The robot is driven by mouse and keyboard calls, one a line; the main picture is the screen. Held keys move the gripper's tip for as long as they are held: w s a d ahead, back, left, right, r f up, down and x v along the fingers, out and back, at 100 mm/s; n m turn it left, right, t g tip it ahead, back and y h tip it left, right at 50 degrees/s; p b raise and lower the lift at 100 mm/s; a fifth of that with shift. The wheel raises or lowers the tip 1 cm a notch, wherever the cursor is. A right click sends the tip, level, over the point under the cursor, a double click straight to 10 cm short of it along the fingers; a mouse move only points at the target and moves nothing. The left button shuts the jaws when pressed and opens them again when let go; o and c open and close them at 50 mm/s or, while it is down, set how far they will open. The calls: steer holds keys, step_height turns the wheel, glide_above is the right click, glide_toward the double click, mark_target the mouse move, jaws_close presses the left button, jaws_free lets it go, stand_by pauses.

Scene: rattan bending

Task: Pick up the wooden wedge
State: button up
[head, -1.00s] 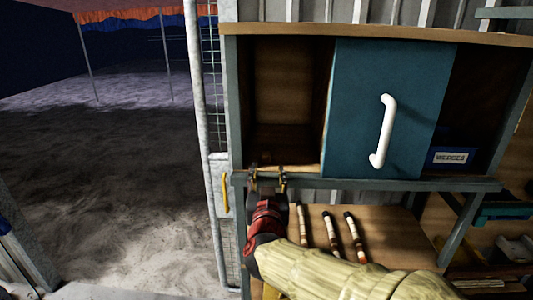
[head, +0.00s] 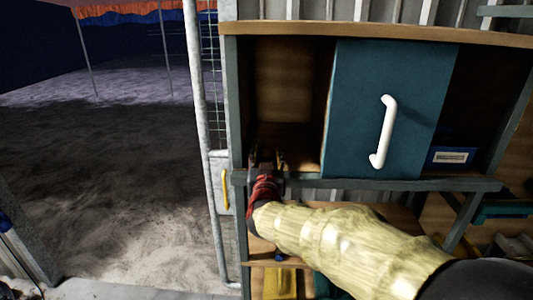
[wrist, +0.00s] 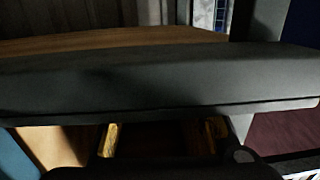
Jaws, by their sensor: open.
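I cannot make out a wooden wedge in either view. My gripper (head: 266,160) is at the lower front of the cabinet's open left compartment (head: 285,85) in the head view, its fingers reaching over the front edge. It is open, with nothing seen between the fingers. In the wrist view the yellowish fingers (wrist: 163,138) stand apart below a wide dark grey bar (wrist: 160,80). A blue box (head: 452,157) with a white label sits in the right compartment. Its contents are hidden.
A blue-green door panel (head: 385,70) with a white handle (head: 383,130) covers the middle of the cabinet. A metal post and mesh (head: 205,100) stand close left of my gripper. A yellow object (head: 281,284) shows low under my arm. Open floor (head: 110,160) lies left.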

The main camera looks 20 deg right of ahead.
mark_target(266, 150)
steer(key=x, duration=0.3)
steer(key=shift+w, duration=0.15)
steer(key=shift+c, duration=1.2)
steer(key=c, duration=0.8)
